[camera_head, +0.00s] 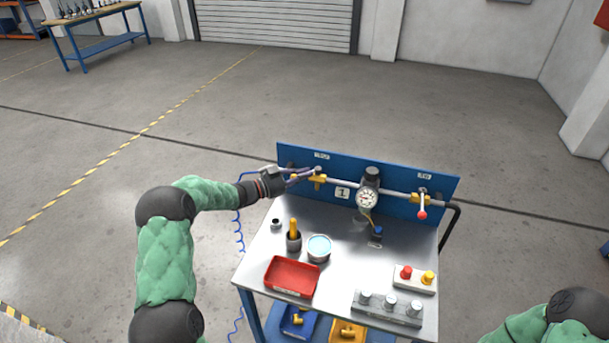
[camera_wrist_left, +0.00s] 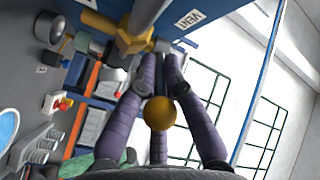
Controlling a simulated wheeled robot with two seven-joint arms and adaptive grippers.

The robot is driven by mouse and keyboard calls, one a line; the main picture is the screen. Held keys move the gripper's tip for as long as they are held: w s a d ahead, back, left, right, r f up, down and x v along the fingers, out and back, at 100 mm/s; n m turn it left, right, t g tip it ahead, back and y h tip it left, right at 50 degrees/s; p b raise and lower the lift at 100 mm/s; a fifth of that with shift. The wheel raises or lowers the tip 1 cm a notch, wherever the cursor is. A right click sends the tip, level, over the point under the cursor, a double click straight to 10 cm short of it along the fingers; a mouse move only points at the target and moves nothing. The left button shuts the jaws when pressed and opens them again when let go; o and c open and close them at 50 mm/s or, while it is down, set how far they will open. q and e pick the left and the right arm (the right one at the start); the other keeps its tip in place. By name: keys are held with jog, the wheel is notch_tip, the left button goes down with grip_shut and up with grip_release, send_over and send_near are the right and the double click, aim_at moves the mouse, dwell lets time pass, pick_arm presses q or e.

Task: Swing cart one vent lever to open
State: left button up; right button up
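Cart one is a workbench with a metal top and a blue back panel (camera_head: 402,190) carrying a "1" plate (camera_head: 342,193). A grey pipe crosses the panel, with a yellow vent valve (camera_head: 318,180) at left. In the left wrist view the yellow valve body (camera_wrist_left: 130,42) is near a "VENT" label (camera_wrist_left: 190,18). My left gripper (camera_head: 312,172) is at this valve, its purple fingers pointing toward it. In the wrist view a yellow ball knob (camera_wrist_left: 159,115) lies between the fingers, with gaps beside it. Whether the fingertips touch the lever is unclear. My right gripper is not in view.
A gauge (camera_head: 367,199) sits mid-pipe, and a second valve with a red-knobbed lever (camera_head: 422,215) is at right. The cart top holds a red tray (camera_head: 292,277), a cup of blue liquid (camera_head: 319,247), a button box (camera_head: 415,279) and a weight block (camera_head: 388,308). Floor around is clear.

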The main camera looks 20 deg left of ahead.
pick_arm(q)
jog(key=o, duration=0.4)
jog(key=v, duration=1.2)
jog(key=shift+c, duration=0.4)
